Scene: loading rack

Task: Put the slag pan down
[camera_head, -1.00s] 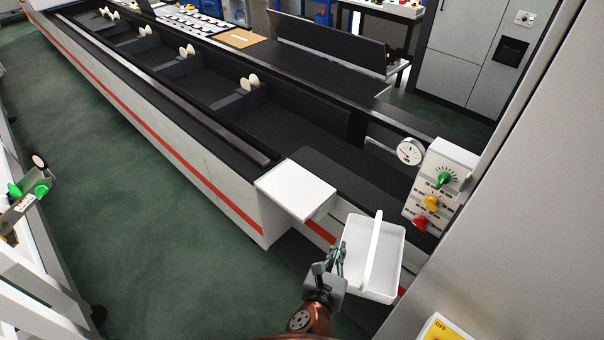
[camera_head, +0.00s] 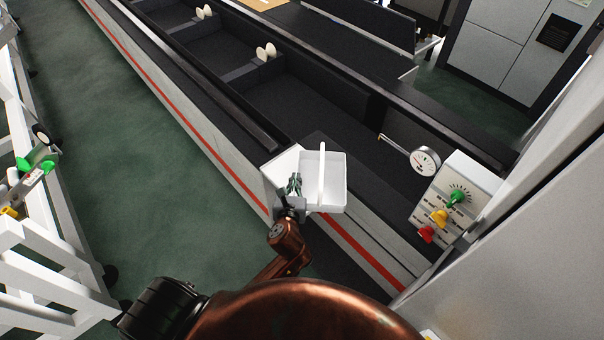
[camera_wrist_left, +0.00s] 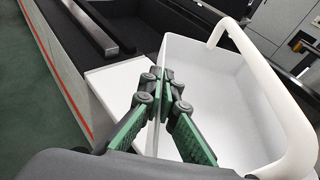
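The slag pan (camera_head: 333,180) is a white rectangular tray with an arched white handle, and it looks empty. My left gripper (camera_head: 295,183) is at its left wall, with the fingers closed together there. In the left wrist view the green-padded fingers (camera_wrist_left: 166,82) meet at the near left edge of the pan (camera_wrist_left: 215,85). A white ledge (camera_head: 282,163) juts from the end of the long trough, and the pan overlaps its right part in the head view. I cannot tell whether the pan touches the ledge. The ledge also shows left of the pan in the wrist view (camera_wrist_left: 112,88). My right gripper is not in view.
The long dark trough (camera_head: 300,112) runs behind the ledge. A round gauge (camera_head: 425,161) and a control panel (camera_head: 455,200) with green, yellow and red knobs are to the right. A white rack (camera_head: 45,240) stands at the left. Green floor lies between.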

